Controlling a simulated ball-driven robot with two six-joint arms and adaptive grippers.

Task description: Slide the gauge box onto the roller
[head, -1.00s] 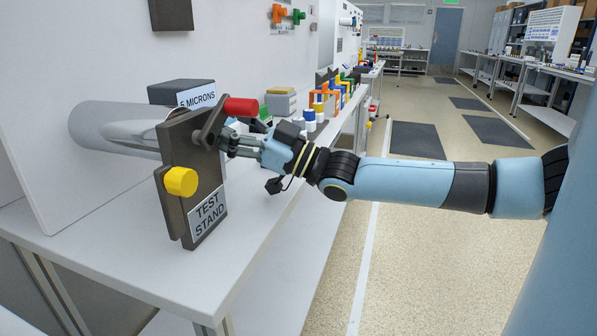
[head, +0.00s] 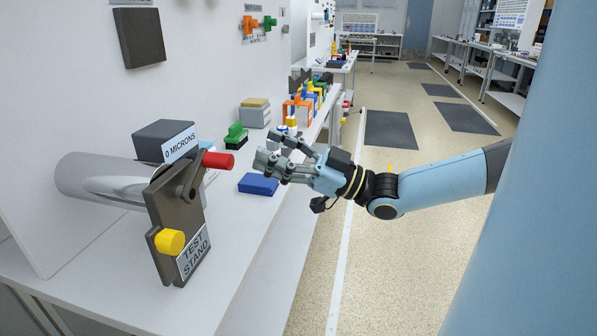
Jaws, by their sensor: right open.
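The dark grey gauge box (head: 158,142), with a white label reading "0 MICRONS" (head: 180,143), sits at the back of the shiny metal roller (head: 85,178); I cannot tell whether they touch. The roller lies on its side behind a dark upright plate labelled "TEST STAND" (head: 163,208). The plate carries a crank with a red handle (head: 218,160) and a yellow knob (head: 169,242). My right gripper (head: 268,148) is open and empty, to the right of the red handle and apart from it. My left gripper is out of view.
A flat blue box (head: 258,184) lies on the white bench (head: 225,235) below my right gripper. A green block (head: 235,137), a grey and yellow box (head: 255,112) and several coloured parts stand farther back. The bench front right of the stand is clear.

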